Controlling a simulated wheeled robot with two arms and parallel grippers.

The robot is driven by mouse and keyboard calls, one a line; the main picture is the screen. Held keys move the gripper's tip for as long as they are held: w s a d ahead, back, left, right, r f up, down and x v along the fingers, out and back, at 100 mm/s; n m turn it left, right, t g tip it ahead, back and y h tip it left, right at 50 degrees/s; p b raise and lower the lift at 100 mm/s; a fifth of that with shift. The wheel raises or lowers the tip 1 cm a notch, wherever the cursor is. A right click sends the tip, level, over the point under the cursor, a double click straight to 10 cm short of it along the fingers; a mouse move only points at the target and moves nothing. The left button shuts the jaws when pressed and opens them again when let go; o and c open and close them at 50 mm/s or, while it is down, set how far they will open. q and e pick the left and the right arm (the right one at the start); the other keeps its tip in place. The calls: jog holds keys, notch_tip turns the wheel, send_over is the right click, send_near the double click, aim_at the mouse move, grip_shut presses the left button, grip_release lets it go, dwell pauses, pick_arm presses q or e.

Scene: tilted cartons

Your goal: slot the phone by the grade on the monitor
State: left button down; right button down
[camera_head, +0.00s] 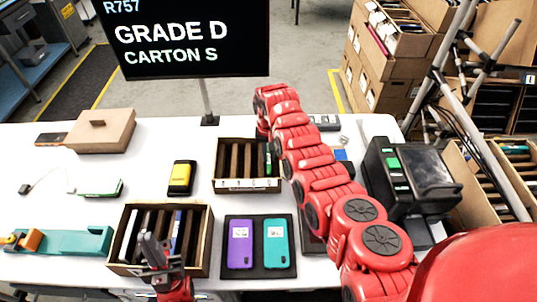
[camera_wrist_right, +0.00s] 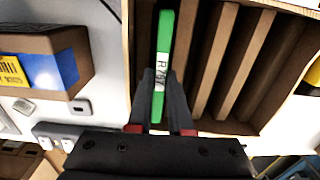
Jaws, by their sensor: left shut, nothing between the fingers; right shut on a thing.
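The monitor (camera_head: 190,40) reads "R757", "GRADE D", "CARTON S". My right gripper (camera_wrist_right: 163,95) is shut on a green phone (camera_wrist_right: 164,45) with a white label partly reading "R7". The phone is upright at the end slot of the back carton (camera_head: 247,185), between side wall and first divider; its depth is unclear. In the head view a green edge of it (camera_head: 268,158) shows, while my right arm hides the gripper. Other slots in the wrist view look empty. My left gripper (camera_head: 152,250) is shut and empty over the front-left carton (camera_head: 204,262), which holds several thin items.
A dark tray (camera_head: 259,268) holds a purple phone (camera_head: 241,243) and a teal phone (camera_head: 276,243). A yellow device (camera_head: 181,178), a brown box (camera_head: 100,132) and a teal fixture (camera_head: 70,242) stand left. A black machine (camera_head: 415,172) stands right. The table's left middle has free room.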

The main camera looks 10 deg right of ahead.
dwell(0.3)
jog(key=c, duration=0.8)
grip_release()
jog(key=shift+o, duration=0.2)
jog(key=shift+r, duration=0.3)
notch_tip(320, 180, up, 4)
jog(key=shift+r+b, duration=0.2)
jog(key=shift+b, duration=0.95)
notch_tip(320, 180, up, 12)
jog(key=shift+r, duration=0.2)
